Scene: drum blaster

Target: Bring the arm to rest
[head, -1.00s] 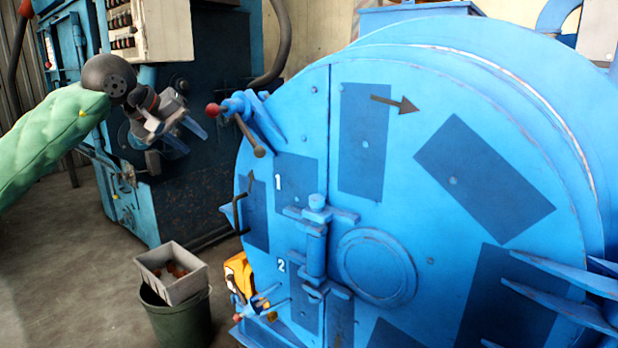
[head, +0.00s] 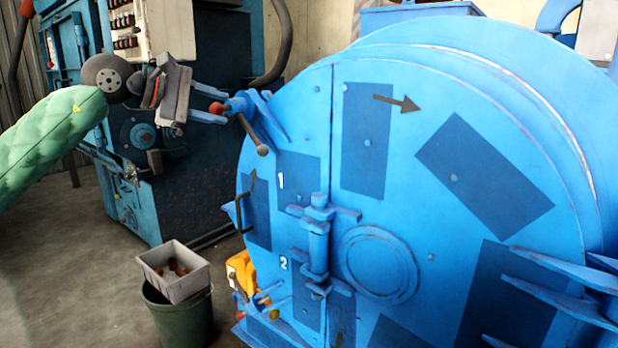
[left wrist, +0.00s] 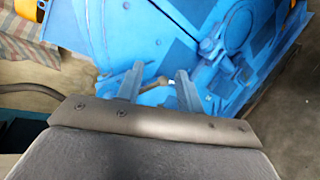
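My left gripper (head: 222,104) is at the upper left in the head view, pointing right at the blue drum's (head: 300,120) upper-left edge. Its two fingers are apart, and nothing shows gripped between them. My right gripper is not in view.
A grey box (head: 176,275) stands on a dark green bin (head: 182,322) at the lower left. A yellow object (head: 242,274) sits by the drum's lower-left edge. A blue machine (head: 190,190) stands behind my left arm. Grey floor (head: 70,270) is open at the left.

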